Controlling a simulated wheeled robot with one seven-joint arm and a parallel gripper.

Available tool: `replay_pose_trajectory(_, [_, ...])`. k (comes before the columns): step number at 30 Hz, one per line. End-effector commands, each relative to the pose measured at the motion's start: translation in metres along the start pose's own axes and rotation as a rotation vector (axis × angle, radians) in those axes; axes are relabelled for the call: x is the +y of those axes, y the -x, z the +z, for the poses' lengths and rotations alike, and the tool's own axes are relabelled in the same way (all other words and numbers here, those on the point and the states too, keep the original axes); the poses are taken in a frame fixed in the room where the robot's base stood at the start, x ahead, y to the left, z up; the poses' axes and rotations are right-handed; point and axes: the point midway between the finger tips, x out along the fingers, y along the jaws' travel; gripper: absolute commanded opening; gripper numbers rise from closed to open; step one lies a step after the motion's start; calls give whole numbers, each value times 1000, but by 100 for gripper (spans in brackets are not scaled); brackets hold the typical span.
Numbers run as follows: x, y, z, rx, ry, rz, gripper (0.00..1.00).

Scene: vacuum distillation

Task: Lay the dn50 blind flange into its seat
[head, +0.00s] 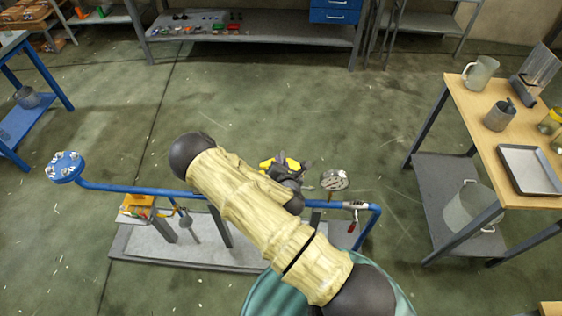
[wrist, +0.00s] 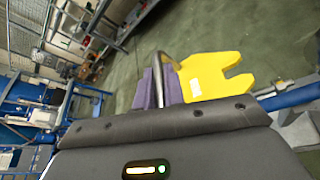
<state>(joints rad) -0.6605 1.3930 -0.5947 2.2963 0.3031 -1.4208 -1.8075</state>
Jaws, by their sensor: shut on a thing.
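My gripper (head: 283,164) shows its yellow parts just beyond my forearm in the head view, above the blue pipe. In the wrist view its purple pads (wrist: 158,86) are closed on a thin grey curved edge (wrist: 161,62), which I take to be the blind flange seen edge-on. Most of it is hidden by the pads and the gripper body. A blue round flange (head: 66,167) with several pale bolts stands at the left end of the pipe, well apart from my gripper. I cannot tell for sure whether it is the seat.
The blue pipe (head: 130,188) runs over a grey base plate (head: 190,251), partly hidden by my arm. A round dial-like fitting (head: 334,180) stands right of my gripper. A wooden-topped bench (head: 480,130) is at right, a blue-framed table (head: 18,120) at left.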

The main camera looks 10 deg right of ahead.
Motion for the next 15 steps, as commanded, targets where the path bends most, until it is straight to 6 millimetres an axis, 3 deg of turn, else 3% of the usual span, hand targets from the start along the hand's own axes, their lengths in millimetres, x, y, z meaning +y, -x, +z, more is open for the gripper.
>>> replay_pose_trajectory(15, [-18, -13, -30, -3, 1, 5, 0])
